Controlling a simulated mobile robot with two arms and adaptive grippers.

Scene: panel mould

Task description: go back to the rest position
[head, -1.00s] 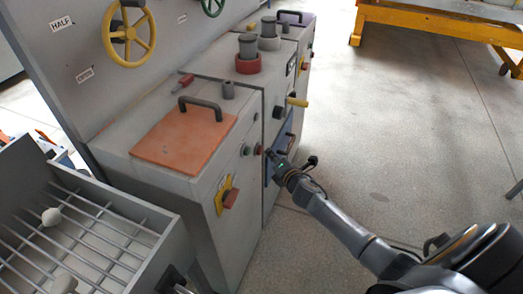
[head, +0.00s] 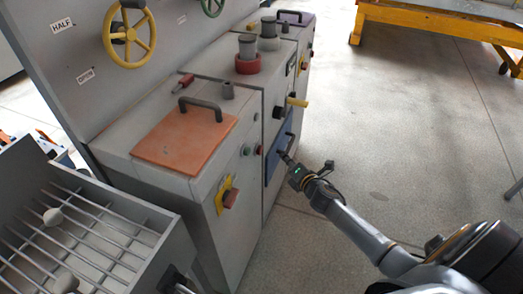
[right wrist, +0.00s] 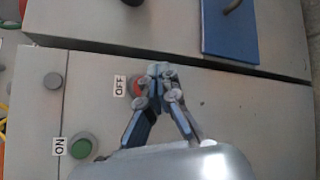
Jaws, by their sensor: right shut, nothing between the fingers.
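My right gripper (head: 284,156) is shut and empty, in front of the grey cabinet (head: 240,225) and to the right of its red button (head: 258,149). A gap to the button shows in the head view. The green button (right wrist: 82,147) labelled ON shows at the lower left there. My left gripper is not in view.
A blue panel (head: 277,160) with a handle is beside the buttons. A yellow lever (head: 297,102) and a red knob (head: 230,198) stick out from the cabinet. A grey slatted tray (head: 165,245) is at the left. Open floor (head: 380,130) lies to the right.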

